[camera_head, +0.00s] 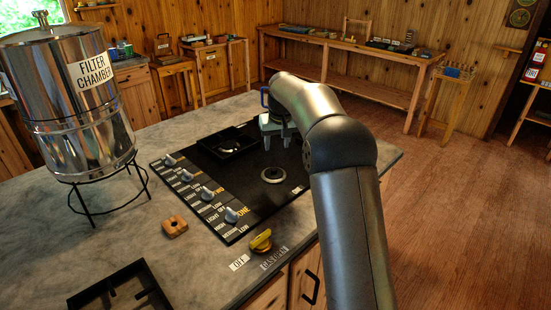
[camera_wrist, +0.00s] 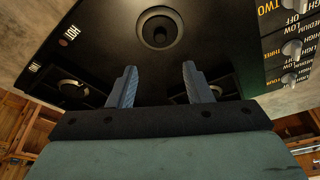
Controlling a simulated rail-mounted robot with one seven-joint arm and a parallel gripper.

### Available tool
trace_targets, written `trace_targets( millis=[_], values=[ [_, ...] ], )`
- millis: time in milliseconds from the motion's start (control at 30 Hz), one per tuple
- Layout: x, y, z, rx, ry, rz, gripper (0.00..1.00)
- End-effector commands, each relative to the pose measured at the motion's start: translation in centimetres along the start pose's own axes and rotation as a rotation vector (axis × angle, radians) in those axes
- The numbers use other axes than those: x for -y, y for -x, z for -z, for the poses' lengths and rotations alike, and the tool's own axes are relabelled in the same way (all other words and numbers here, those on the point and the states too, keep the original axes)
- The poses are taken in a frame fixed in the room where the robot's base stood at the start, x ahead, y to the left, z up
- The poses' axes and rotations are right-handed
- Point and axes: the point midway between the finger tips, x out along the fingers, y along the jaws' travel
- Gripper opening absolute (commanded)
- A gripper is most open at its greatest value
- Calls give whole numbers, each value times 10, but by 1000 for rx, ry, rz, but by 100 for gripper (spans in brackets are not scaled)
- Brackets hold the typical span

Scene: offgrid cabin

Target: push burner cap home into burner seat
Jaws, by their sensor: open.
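A round burner seat (camera_head: 273,174), a pale ring with a dark centre, lies on the black cooktop (camera_head: 258,205). In the wrist view, a burner ring with a dark central hole (camera_wrist: 160,31) shows beyond the fingertips. My gripper (camera_head: 274,140) is over the back right part of the cooktop, behind the seat in the head view. In the wrist view its two fingers (camera_wrist: 160,82) stand wide apart with nothing between them. Another round burner fitting (camera_wrist: 73,89) shows left of the fingers. I cannot identify a separate burner cap with certainty.

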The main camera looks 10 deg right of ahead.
Motion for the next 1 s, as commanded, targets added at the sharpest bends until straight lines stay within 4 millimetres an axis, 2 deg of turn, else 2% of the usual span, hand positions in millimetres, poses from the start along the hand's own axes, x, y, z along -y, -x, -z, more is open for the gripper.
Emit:
trace_targets(
  millis=[100, 300, 1000],
  values=[
    [0, 24, 0, -3, 0, 0, 45],
    [0, 46, 0, -2, 0, 0, 45],
    [0, 50, 0, 0, 0, 0, 45]
  ],
)
